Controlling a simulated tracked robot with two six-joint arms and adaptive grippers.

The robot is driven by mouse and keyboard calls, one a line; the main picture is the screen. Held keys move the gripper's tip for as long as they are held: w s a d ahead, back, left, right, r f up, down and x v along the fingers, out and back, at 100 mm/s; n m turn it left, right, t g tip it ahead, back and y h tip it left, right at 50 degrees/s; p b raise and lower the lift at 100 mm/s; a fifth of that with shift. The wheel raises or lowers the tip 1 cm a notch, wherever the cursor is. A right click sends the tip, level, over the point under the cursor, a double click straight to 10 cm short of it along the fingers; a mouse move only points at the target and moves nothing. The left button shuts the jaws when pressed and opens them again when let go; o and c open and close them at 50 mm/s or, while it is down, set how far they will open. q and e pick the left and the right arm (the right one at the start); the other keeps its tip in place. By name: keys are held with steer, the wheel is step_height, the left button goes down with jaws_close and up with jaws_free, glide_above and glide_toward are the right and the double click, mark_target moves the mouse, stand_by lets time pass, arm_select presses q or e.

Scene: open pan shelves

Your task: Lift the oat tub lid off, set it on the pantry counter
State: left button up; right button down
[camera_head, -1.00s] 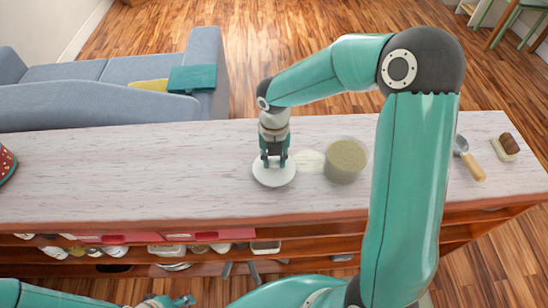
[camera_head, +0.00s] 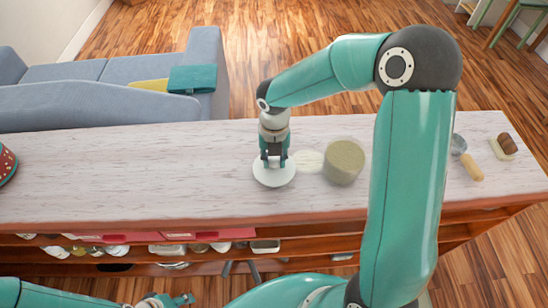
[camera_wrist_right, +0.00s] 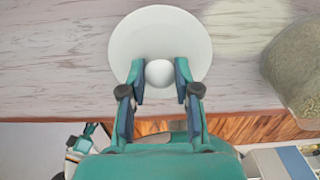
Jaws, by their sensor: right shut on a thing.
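The oat tub (camera_head: 343,165) stands upright and open on the pantry counter (camera_head: 120,170), with pale brown contents visible. The round white lid (camera_head: 274,178) is off the tub, to its left, lying flat at the counter top. In the wrist view the lid (camera_wrist_right: 190,35) has a round knob (camera_wrist_right: 159,73) between the fingers. My right gripper (camera_head: 274,163) points down and is shut on that knob. Whether the lid bears fully on the counter is hard to tell. My left gripper (camera_head: 183,300) is low at the bottom left, away from the counter top; its jaws are unclear.
A pale flat patch (camera_head: 308,160) lies between lid and tub. A scoop with a wooden handle (camera_head: 472,172) and a brown-topped brush (camera_head: 506,146) lie at the right. A red dotted item (camera_head: 5,162) is at the far left. The counter's left part is clear.

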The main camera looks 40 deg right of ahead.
steer(key=shift+f+b, duration=0.45)
steer(key=shift+f, duration=0.2)
stand_by(0.7)
steer(key=c, duration=0.7)
jaws_free()
steer(key=shift+c, duration=0.2)
steer(key=shift+r, duration=0.15)
steer(key=shift+r+p, duration=3.8)
steer(key=shift+r, duration=0.15)
step_height(320, 180, up, 12)
